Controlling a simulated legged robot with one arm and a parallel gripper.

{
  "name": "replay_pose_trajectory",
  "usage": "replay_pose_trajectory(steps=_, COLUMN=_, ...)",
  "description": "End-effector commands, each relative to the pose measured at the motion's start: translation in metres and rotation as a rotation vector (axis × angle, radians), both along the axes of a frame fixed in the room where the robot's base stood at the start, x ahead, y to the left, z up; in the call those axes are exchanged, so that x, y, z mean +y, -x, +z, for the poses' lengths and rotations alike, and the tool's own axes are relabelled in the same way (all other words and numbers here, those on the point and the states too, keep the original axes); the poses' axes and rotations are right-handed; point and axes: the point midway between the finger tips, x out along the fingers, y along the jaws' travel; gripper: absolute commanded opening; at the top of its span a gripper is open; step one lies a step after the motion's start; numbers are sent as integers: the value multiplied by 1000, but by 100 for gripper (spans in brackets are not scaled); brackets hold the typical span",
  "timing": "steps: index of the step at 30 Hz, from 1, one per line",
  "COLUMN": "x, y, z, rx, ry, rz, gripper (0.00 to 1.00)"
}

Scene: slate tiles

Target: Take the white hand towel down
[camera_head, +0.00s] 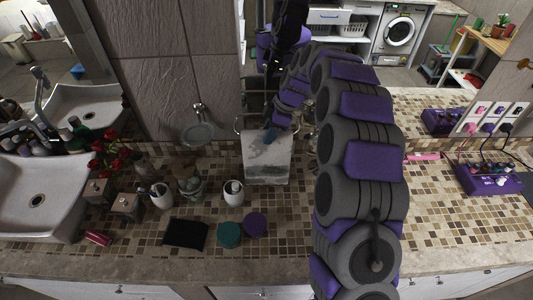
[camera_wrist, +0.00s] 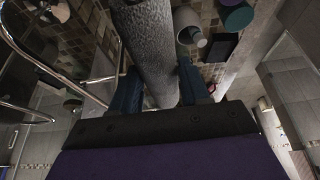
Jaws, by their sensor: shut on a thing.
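The white hand towel (camera_head: 267,160), marked with grey, hangs in front of the mirror wall above the tiled counter in the head view. A metal towel rail (camera_head: 238,124) shows at its upper left. My gripper (camera_head: 272,135) is at the towel's top edge. In the wrist view the towel (camera_wrist: 150,40) looks like a thick grey fold running between the two blue fingers of my gripper (camera_wrist: 158,90), which are shut on it. The metal rail (camera_wrist: 45,68) curves at the left there. Whether the towel still rests on the rail is hard to tell.
White cups (camera_head: 233,193), a teal lid (camera_head: 229,234), a purple lid (camera_head: 255,224) and a black pouch (camera_head: 185,234) stand on the counter below. A sink (camera_head: 40,195) and red flowers (camera_head: 112,150) are left. A purple power strip (camera_head: 490,180) lies right.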

Motion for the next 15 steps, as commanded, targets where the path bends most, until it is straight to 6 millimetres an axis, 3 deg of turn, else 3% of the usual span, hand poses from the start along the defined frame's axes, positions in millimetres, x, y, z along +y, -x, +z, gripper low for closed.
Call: replay_pose_trajectory(steps=15, x=0, y=0, z=4, rx=0, ry=0, rz=0, gripper=0)
